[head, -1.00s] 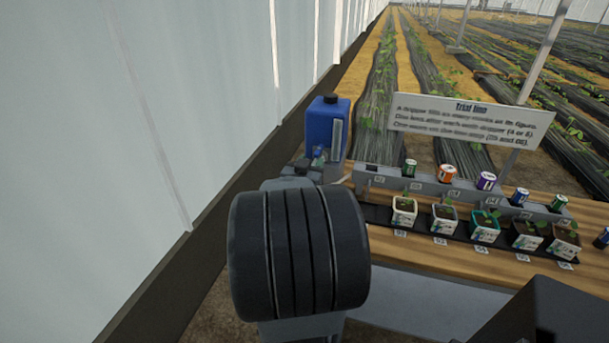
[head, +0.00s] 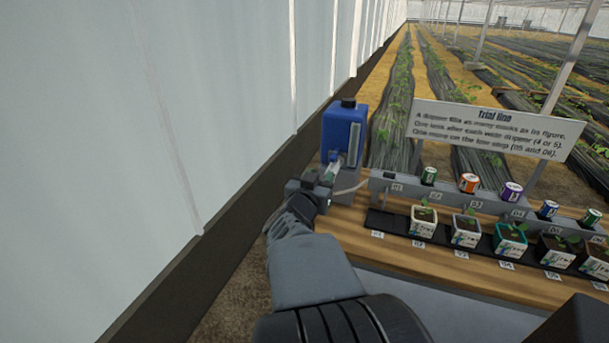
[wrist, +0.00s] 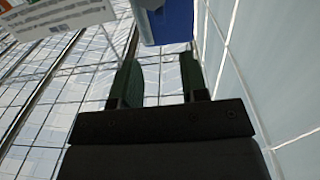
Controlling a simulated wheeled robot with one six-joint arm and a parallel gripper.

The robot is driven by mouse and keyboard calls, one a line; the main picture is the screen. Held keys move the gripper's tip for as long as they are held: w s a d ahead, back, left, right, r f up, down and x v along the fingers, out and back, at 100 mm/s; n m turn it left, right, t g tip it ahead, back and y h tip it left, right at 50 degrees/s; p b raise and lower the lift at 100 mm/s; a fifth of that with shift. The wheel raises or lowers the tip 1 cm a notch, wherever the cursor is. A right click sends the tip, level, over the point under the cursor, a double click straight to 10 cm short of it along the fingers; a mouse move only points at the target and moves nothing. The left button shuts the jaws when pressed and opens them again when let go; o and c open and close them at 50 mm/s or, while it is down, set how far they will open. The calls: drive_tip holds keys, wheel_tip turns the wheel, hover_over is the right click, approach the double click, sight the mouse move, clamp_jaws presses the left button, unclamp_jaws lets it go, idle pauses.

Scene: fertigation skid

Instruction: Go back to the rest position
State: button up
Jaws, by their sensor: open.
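My gripper (wrist: 161,85) shows in the wrist view with its two green-faced fingers apart and nothing between them. Beyond the fingers are pale panels and dark bars. In the head view my arm reaches from the bottom edge towards the left end of the wooden bench, in front of the blue tank (head: 343,128). The fingertips cannot be made out clearly there against the grey fittings below the tank. The tank also shows in the wrist view (wrist: 168,24), above the fingers.
Several potted seedlings, such as the leftmost pot (head: 423,221), stand on a black strip along the bench (head: 440,262). Coloured cans (head: 468,183) sit behind them. A "Trial line" sign (head: 490,132) stands behind. A pale wall (head: 150,120) closes the left side.

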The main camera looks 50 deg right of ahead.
drive_tip(key=w+a+r+n+t+y+p, duration=0.25)
drive_tip(key=w+a+n+y+p, duration=0.2)
drive_tip(key=w+a+y, duration=0.35)
drive_tip(key=w+a+r+n+t+y+p, duration=0.1)
drive_tip(key=w+a+n+t+y+p, duration=0.35)
drive_tip(key=a, duration=0.65)
drive_tip(key=s+a+n+g+y+p, duration=0.5)
drive_tip(key=s+a+g, duration=0.3)
drive_tip(key=a, duration=0.5)
drive_tip(key=shift+s+r+n+p, duration=0.3)
drive_tip(key=shift+s+n+p, duration=0.2)
drive_tip(key=shift+s, duration=0.2)
drive_tip(key=shift+d, duration=0.1)
